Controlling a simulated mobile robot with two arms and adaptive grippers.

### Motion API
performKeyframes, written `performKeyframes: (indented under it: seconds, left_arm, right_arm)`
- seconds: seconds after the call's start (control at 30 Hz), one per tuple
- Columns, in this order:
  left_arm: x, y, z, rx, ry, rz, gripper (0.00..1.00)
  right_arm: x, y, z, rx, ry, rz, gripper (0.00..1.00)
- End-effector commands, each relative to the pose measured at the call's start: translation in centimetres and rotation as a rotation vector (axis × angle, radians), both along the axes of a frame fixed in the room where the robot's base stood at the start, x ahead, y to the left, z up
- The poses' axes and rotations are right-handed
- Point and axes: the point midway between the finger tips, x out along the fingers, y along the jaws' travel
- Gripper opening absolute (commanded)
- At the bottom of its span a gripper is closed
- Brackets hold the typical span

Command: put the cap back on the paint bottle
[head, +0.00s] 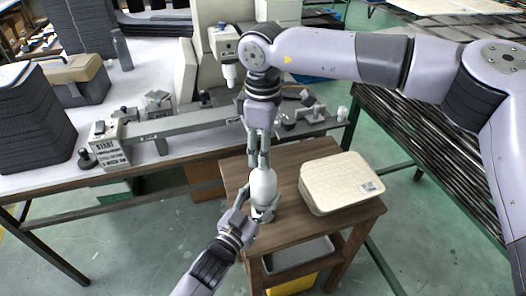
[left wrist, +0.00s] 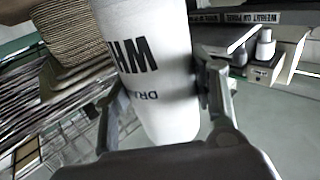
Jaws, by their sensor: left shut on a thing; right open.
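The white paint bottle (head: 263,187) stands upright over the small wooden table. My left gripper (head: 258,213) is shut on its lower part from the front. In the left wrist view the bottle (left wrist: 155,75) fills the middle, with dark lettering on its side, between the left gripper's fingers (left wrist: 160,105). My right gripper (head: 259,160) points down directly above the bottle, its open fingers close to the bottle's top. I cannot make out the cap; the bottle's top is partly hidden by the right fingers.
A cream quilted case (head: 335,183) lies on the wooden table (head: 290,235), right of the bottle. Behind is a long workbench (head: 190,150) with a grey rail and fixtures. A stack of dark trays (head: 30,120) stands at left. A slatted rack (head: 420,150) is at right.

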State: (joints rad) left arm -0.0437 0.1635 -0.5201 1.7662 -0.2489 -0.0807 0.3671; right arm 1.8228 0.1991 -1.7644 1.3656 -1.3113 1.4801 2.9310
Motion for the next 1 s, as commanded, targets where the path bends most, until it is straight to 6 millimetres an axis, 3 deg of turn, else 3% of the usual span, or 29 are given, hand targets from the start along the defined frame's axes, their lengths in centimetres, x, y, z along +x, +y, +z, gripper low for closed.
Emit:
performKeyframes:
  seconds: [0.2, 0.63, 0.77, 1.0]
  left_arm:
    - [0.0, 0.0, -0.1, 0.001, 0.002, 0.000, 0.00]
    - [0.0, 0.0, -0.1, 0.000, 0.001, 0.000, 0.00]
    - [0.0, 0.0, -0.1, 0.000, 0.001, 0.000, 0.00]
    - [0.0, 0.0, -0.1, 0.000, 0.001, 0.000, 0.00]
  right_arm:
    - [0.0, 0.0, 2.7, 0.000, -0.002, 0.000, 0.45]
    - [0.0, 0.0, 2.9, -0.002, 0.000, 0.060, 0.41]
    - [0.0, 0.0, 3.0, -0.004, 0.001, 0.233, 0.41]
    - [-0.1, 0.2, 3.3, -0.009, 0.003, 0.748, 0.41]
